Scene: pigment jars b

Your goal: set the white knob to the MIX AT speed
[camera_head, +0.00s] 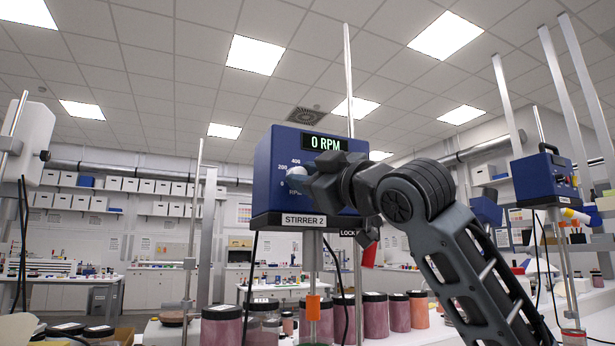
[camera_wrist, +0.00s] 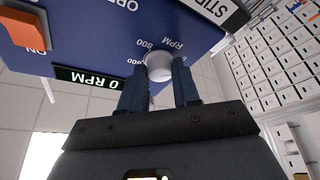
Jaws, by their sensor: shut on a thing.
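The white knob (camera_head: 295,174) is on the front of the blue stirrer box (camera_head: 262,172), labelled STIRRER 2. Its display (camera_head: 325,143) reads 0 RPM. Dial marks 200 and 400 show above the knob. My gripper (camera_head: 305,180) reaches in from the right and covers much of the box front. In the wrist view, turned upside down, my gripper (camera_wrist: 158,82) has one finger on each side of the white knob (camera_wrist: 159,66) and is shut on it. The knob's pointer cannot be made out. No MIX AT speed is readable.
An orange switch (camera_wrist: 22,32) marked ON is on the same panel. A LOCK tag (camera_head: 348,233) and a red tag (camera_head: 370,254) hang below the box. Several pigment jars (camera_head: 374,316) stand on the bench below. Another blue stirrer (camera_head: 545,178) stands at right.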

